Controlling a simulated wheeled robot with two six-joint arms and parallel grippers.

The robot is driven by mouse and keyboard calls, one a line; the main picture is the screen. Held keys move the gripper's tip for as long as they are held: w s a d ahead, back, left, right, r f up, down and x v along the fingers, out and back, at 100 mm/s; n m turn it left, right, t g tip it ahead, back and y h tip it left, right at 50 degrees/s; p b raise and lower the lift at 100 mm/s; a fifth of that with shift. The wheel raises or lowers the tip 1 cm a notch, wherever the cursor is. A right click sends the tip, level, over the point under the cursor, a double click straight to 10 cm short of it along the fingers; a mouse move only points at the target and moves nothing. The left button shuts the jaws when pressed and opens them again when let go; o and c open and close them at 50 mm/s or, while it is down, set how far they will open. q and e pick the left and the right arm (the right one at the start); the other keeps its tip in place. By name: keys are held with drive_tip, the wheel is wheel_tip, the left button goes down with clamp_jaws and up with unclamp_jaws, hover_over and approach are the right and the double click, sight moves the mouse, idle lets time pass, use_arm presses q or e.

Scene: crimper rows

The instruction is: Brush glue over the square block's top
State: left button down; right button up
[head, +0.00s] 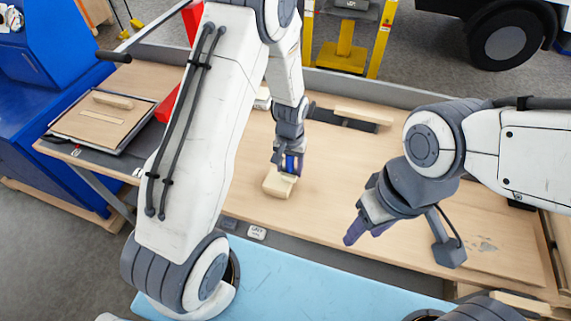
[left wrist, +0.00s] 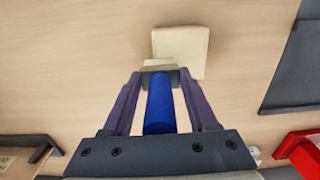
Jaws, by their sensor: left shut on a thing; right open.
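The square block (head: 275,186) is pale wood and lies on the workbench near the middle of the head view. It also shows in the left wrist view (left wrist: 184,42), just beyond my fingers. My left gripper (head: 288,168) is shut on a brush with a blue handle (left wrist: 159,106). The brush's pale bristle end (left wrist: 157,67) overlaps the block's near left part in the left wrist view; I cannot tell whether they touch. My left gripper is above the block and hides part of it. My right gripper (head: 364,231) is open and empty, to the right of the block.
The wooden workbench (head: 330,200) has free room around the block. A framed tray (head: 75,128) with a wooden strip lies at the left. A dark piece (head: 340,119) and a wooden bar (head: 364,114) lie at the back. A red object (left wrist: 300,150) shows in the left wrist view.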

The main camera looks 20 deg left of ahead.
use_arm(q)
drive_tip(key=shift+d+r, duration=0.2)
drive_tip(key=shift+d, duration=0.25)
wheel_tip(320, 180, up, 2)
drive_tip(key=shift+a+r+p, duration=0.1)
drive_tip(key=shift+r+p, duration=0.15)
drive_tip(key=shift+p, duration=0.7)
drive_tip(key=shift+r+p, duration=2.1)
drive_tip(key=shift+r, duration=0.5)
